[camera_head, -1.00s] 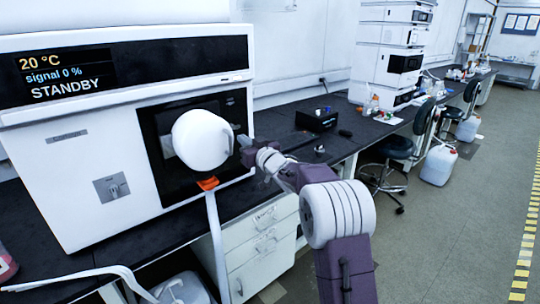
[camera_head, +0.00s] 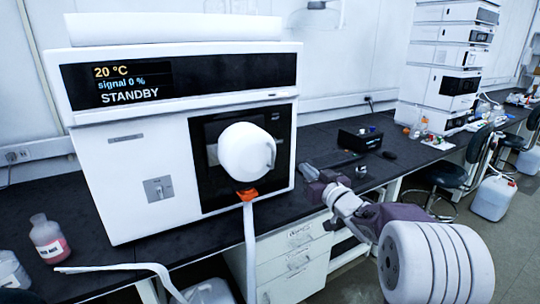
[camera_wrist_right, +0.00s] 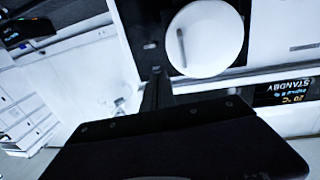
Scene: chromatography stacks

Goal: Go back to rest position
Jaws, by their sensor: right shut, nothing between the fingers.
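My right gripper (camera_head: 306,172) is shut and empty. It is in front of the black bench, to the right of the white instrument (camera_head: 140,165), whose screen reads 20 °C, signal 0 %, STANDBY. A round white part (camera_head: 245,152) with a handle sticks out from the instrument's dark front panel; it also shows in the right wrist view (camera_wrist_right: 205,38). A gap shows between the gripper and this round part in the head view. My left gripper is not in view.
A bottle of pink liquid (camera_head: 48,240) stands left on the bench. A small black box (camera_head: 360,139) lies right of the instrument. White stacked modules (camera_head: 447,65) stand farther right. A black stool (camera_head: 446,175) and a white jug (camera_head: 492,198) stand on the floor.

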